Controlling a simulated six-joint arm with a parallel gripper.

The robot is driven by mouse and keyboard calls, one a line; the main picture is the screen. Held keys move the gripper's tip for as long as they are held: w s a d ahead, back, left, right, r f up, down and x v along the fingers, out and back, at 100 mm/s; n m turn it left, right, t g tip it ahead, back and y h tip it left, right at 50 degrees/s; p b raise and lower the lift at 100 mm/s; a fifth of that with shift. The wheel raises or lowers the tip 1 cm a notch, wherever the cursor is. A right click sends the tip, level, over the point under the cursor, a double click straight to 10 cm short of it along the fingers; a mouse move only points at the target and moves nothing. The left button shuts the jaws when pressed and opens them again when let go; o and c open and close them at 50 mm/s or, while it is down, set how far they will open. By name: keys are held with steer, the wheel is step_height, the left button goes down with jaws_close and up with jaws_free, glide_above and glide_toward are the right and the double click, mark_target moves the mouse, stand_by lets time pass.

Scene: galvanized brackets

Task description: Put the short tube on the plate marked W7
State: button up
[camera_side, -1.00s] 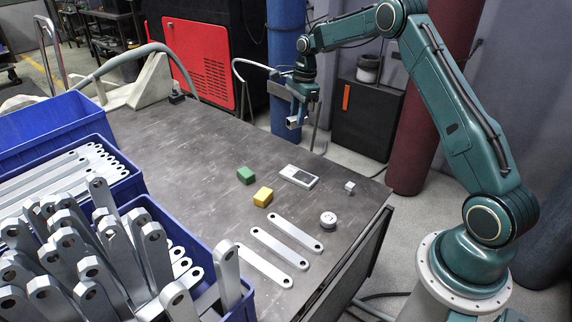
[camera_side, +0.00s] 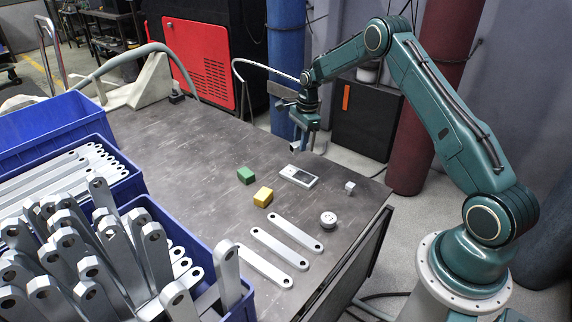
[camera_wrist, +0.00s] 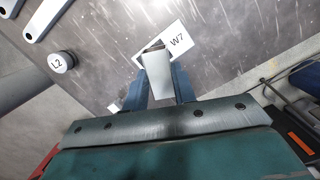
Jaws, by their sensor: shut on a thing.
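My gripper (camera_side: 303,143) is shut on the short tube (camera_side: 294,147), a small grey square tube, and holds it above the table. In the wrist view, the tube (camera_wrist: 158,74) sits between the fingers (camera_wrist: 163,88) and covers part of the plate marked W7 (camera_wrist: 178,41). That plate is a white rectangle. In the side view, the plate (camera_side: 306,181) lies flat on the table, just below my gripper; its marking cannot be read there. A gap shows between tube and plate in the side view.
A green block (camera_side: 246,175) and a yellow block (camera_side: 263,197) lie left of the plate. A small grey cube (camera_side: 349,187) and a round piece marked L2 (camera_wrist: 62,62) are near it. Flat bars (camera_side: 279,249) lie in front. Blue crates (camera_side: 52,119) stand left.

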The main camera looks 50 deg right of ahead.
step_height(320, 180, down, 6)
steer(key=shift+r, duration=0.1)
steer(key=shift+f, duration=2.2)
steer(key=shift+f, duration=0.1)
steer(key=o, duration=1)
steer(key=r, duration=0.4)
steer(key=d+r, duration=0.1)
steer(key=r, duration=0.6)
steer(key=shift+s+d+r, duration=0.3)
steer(key=shift+r, duration=0.25)
